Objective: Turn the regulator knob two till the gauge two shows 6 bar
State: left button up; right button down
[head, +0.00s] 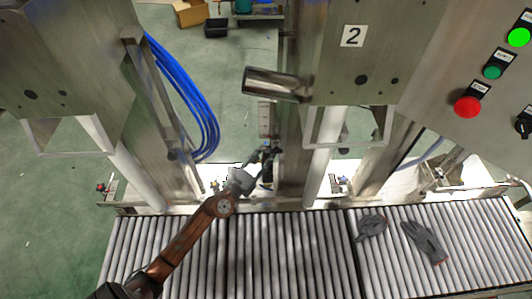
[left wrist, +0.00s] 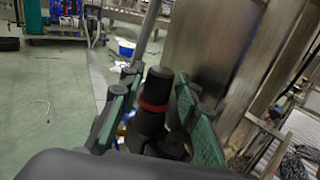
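In the left wrist view a black knob (left wrist: 152,98) with a red band stands between the two green-padded fingers of my left gripper (left wrist: 156,80). The fingers are apart, with a gap visible between the left finger and the knob. Whether the right finger touches it cannot be told. In the head view my left gripper (head: 264,157) is beside the steel column below the plate marked 2 (head: 353,36); the knob is too small or hidden to make out there. No gauge face is readable in either view. My right gripper is not in view.
A roller conveyor (head: 290,250) runs along the front, with grey gloves (head: 425,242) on its right part. Blue hoses (head: 190,90) hang left of my gripper. A control panel with a red button (head: 467,106) is at the upper right. A steel tube (head: 272,83) sticks out above.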

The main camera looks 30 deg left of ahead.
pick_arm(q)
jog(key=s, duration=1.1)
jog(key=shift+a, duration=0.1)
